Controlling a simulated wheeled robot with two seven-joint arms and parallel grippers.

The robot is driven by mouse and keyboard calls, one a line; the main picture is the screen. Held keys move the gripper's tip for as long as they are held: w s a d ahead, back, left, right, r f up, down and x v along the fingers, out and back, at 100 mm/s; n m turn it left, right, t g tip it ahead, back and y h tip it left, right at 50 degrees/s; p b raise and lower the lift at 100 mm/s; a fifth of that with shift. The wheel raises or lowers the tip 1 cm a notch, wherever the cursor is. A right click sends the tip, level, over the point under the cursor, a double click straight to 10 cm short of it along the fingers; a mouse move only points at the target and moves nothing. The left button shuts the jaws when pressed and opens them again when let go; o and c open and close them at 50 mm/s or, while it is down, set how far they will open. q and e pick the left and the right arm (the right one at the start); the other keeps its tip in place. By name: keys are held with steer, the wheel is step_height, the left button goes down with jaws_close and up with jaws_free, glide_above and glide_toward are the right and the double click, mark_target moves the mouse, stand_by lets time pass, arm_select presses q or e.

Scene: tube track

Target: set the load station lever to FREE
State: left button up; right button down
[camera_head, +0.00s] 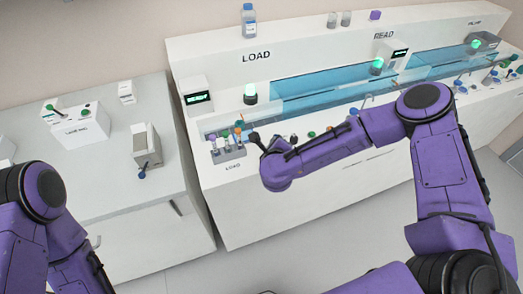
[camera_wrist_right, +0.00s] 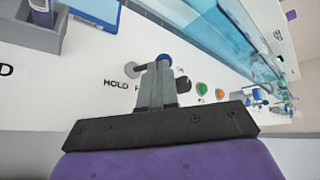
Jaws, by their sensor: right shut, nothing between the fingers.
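The load station (camera_head: 233,169) is on the white bench in the head view, at the near left end. In the right wrist view its lever has a round grey pivot and a blue ball knob (camera_wrist_right: 163,59), which shows just beyond my fingertips. A HOLD label (camera_wrist_right: 116,85) is below the pivot; another label beside it is mostly hidden by the fingers. I cannot read FREE. My right gripper (camera_wrist_right: 156,72) is shut and empty, with its tips close to the lever; I cannot tell if they touch. In the head view my purple right forearm hides the lever. My left gripper is out of view.
A tube rack (camera_head: 230,154) with coloured caps is left of my right wrist. A black knob (camera_wrist_right: 183,84) and green (camera_wrist_right: 202,90) and orange buttons are right of the fingers. A side bench (camera_head: 130,190) with boxes stands at left.

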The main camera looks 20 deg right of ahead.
steer(key=shift+r+p, duration=0.6)
steer(key=shift+r, duration=0.3)
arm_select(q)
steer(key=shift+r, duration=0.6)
arm_select(e)
steer(key=shift+f, duration=0.1)
steer(key=s+a, duration=0.1)
steer(key=s, duration=0.1)
steer(key=s+a+r, duration=0.1)
steer(key=s, duration=0.1)
steer(key=shift+a+r, duration=0.1)
steer(key=shift+a, duration=0.25)
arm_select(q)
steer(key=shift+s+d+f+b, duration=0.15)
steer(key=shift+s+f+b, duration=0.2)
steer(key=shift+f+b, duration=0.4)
arm_select(e)
steer(key=d+v, duration=0.1)
steer(key=v, duration=0.8)
steer(key=shift+r, duration=0.35)
steer(key=shift+a, duration=0.15)
